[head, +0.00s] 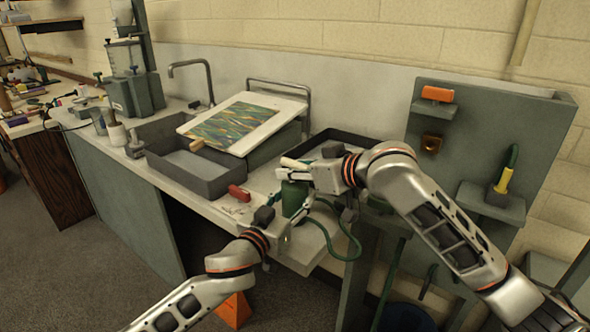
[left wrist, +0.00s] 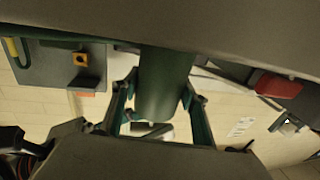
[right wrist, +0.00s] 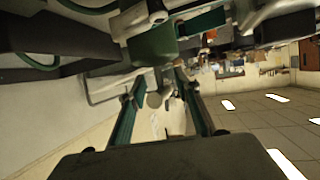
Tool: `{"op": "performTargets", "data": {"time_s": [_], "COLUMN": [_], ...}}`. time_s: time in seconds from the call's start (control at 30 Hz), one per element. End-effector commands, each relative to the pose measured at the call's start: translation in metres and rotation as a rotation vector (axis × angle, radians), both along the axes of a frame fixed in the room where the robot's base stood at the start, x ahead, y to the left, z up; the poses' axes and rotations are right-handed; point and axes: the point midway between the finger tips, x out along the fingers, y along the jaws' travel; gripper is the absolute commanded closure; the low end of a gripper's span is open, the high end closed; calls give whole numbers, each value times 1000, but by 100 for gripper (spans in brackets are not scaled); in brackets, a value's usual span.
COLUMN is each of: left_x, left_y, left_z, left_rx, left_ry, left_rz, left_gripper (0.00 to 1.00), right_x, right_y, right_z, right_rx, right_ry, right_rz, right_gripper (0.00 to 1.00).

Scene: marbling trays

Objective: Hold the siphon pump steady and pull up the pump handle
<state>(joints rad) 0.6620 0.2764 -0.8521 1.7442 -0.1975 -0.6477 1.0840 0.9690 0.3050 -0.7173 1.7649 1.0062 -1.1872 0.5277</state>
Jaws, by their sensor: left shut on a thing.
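The siphon pump has a dark green cylinder body (head: 293,197) and stands at the front edge of the counter. Its pale handle (head: 293,163) is at the top. My left gripper (head: 288,212) is shut around the green body, which also shows between the fingers in the left wrist view (left wrist: 163,85). My right gripper (head: 290,171) is at the height of the handle. In the right wrist view its fingers (right wrist: 158,95) are apart, with the round end of the handle (right wrist: 154,100) between them and gaps at the sides. The pump's lower end is partly hidden by my left gripper.
A green hose (head: 345,252) loops over the counter edge beside the pump. A red-handled tool (head: 238,192) lies left of it. A grey tray (head: 190,182), a tilted board with marbled paper (head: 279,127) and a dark tray (head: 345,138) stand behind. An upright panel (head: 520,120) is at the right.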

Motion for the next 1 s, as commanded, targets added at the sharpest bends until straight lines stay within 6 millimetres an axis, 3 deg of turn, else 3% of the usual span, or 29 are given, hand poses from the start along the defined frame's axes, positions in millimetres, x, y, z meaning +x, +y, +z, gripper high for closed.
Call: {"op": "performTargets", "data": {"time_s": [0.23,0.33,0.37,0.67,1.0], "left_x": [0,0,0,1,1], "left_y": [0,0,0,1,2], "left_z": [-1,-1,-1,-1,-1], "left_rx": [1,1,1,2,3], "left_ry": [0,0,0,1,2], "left_rz": [1,1,1,3,5], "left_gripper": [82,82,82,82,82], "right_x": [0,0,0,1,1], "right_y": [0,0,0,0,-1], "right_z": [0,0,0,3,55], "right_rx": [0,0,0,0,0], "right_ry": [0,0,0,-1,-3], "right_rz": [0,0,0,-1,-2], "right_gripper": [70,96,100,100,100]}}
